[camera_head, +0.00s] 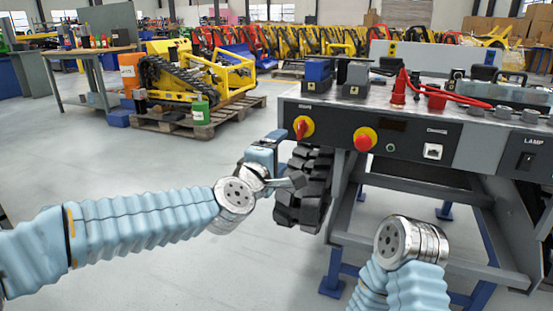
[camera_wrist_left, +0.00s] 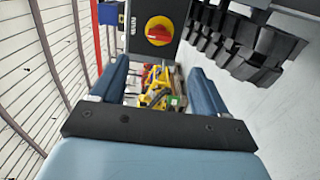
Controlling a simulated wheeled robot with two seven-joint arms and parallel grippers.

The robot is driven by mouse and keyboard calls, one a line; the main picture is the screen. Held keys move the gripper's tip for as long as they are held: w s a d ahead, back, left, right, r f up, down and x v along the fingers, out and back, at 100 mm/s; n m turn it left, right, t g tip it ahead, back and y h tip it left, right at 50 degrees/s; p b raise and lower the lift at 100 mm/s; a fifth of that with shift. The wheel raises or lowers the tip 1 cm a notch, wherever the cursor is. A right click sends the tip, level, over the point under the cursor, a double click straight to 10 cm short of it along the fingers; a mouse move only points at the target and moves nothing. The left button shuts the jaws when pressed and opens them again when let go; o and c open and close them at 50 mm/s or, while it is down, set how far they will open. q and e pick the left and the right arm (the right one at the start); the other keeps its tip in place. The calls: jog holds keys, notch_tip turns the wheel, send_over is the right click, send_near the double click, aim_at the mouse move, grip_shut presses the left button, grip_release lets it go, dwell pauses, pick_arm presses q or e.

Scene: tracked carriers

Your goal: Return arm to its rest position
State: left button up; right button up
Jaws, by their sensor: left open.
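My left arm (camera_head: 140,228) reaches in from the left in the head view. Its gripper (camera_head: 273,142) is beside the left front corner of the workbench, just left of the black rubber track (camera_head: 303,190). In the left wrist view this gripper (camera_wrist_left: 160,78) is open, its two blue fingers apart with nothing held between them. Part of my right arm (camera_head: 408,255) shows at the lower right in front of the bench; its gripper is out of sight.
The workbench (camera_head: 465,140) has a control panel with two red-and-yellow knobs (camera_head: 303,127) (camera_head: 365,139). A yellow tracked carrier (camera_head: 205,75) stands on a pallet (camera_head: 190,124) behind. A table (camera_head: 85,52) stands at the back left. The floor (camera_head: 120,165) at left is clear.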

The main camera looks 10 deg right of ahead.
pick_arm(q)
jog(key=shift+s+a, duration=0.25)
jog(key=shift+s, duration=0.15)
jog(key=a+f+m+g+y, duration=0.1)
jog(key=a+f+g, duration=0.15)
jog(key=f, duration=0.75)
jog(key=a+f+m+g+y, duration=0.15)
jog(key=a+f, duration=0.25)
jog(key=f, duration=0.6)
jog(key=a+f+m+g+y, duration=0.1)
jog(key=a+f, duration=0.2)
jog(key=f, duration=0.7)
jog(key=s+a+f+m+g+y, duration=0.15)
jog(key=s+a+f, duration=0.25)
jog(key=f, duration=0.5)
jog(key=s+a+f+m+g, duration=0.25)
jog(key=s+a+f, duration=0.2)
jog(key=f, duration=0.35)
jog(key=s+a+f+m+g+y, duration=0.1)
jog(key=s+a+f+g, duration=0.3)
jog(key=s, duration=0.5)
jog(key=s+a+f+m+g, duration=0.1)
jog(key=s+a+f, duration=0.1)
jog(key=s+f, duration=0.5)
notch_tip(320, 180, up, 14)
jog(key=s+p, duration=0.1)
jog(key=p, duration=1.2)
jog(key=shift+s+d+p, duration=0.3)
jog(key=shift+d+p, duration=0.05)
jog(key=shift+p, duration=0.05)
